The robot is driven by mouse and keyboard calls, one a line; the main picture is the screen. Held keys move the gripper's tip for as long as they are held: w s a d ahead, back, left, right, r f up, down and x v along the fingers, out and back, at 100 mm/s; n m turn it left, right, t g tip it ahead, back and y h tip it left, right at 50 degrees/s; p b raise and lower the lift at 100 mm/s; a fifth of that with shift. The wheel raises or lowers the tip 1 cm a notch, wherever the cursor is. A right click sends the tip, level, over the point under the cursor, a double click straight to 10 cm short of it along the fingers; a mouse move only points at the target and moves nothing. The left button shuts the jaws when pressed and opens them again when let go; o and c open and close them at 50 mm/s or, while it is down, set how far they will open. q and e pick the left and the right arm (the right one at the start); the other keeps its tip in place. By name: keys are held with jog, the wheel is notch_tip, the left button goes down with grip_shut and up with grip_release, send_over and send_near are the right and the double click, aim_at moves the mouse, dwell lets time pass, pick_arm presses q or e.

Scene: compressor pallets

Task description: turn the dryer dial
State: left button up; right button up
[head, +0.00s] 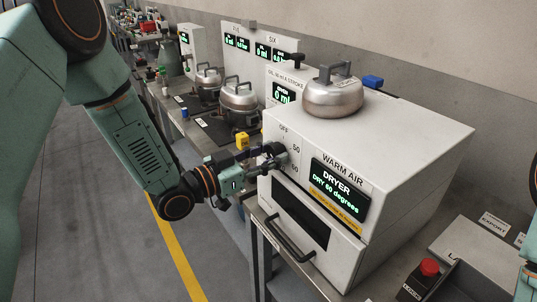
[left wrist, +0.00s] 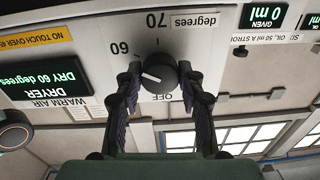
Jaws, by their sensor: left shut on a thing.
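The dryer (head: 400,145) is a white box with a dark green-lit display (head: 336,188) reading "DRYER DRY 60 degrees". Its black dial (left wrist: 160,74) shows in the left wrist view, where the picture is upside down. The dial's white pointer mark aims toward the printed 60. My left gripper (left wrist: 160,82) has its two dark fingers on either side of the dial and is shut on it. In the head view my left gripper (head: 268,158) reaches the dryer's front face, and the dial is mostly hidden behind the fingers. My right gripper is not in view.
A metal pot (head: 333,95) stands on top of the dryer. Two more pots (head: 240,100) stand on the bench to the left. The dryer's drawer handle (head: 290,238) juts out below the panel. A red button (head: 429,267) is at the lower right.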

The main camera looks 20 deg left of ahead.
pick_arm(q)
jog(key=shift+r, duration=0.1)
jog(key=n, duration=0.4)
jog(key=shift+w+r+p, duration=0.1)
jog(key=shift+p, duration=0.3)
jog(key=n, duration=0.3)
jog(key=shift+a+n+p, duration=0.1)
jog(key=shift+n+p, duration=0.25)
jog(key=shift+n, duration=0.05)
jog(key=n, duration=0.3)
jog(key=shift+n+p, duration=0.3)
jog(key=n, duration=0.3)
jog(key=shift+r, duration=0.1)
jog(key=n+p, duration=0.1)
jog(key=n, duration=0.3)
jog(key=shift+n, duration=2.5)
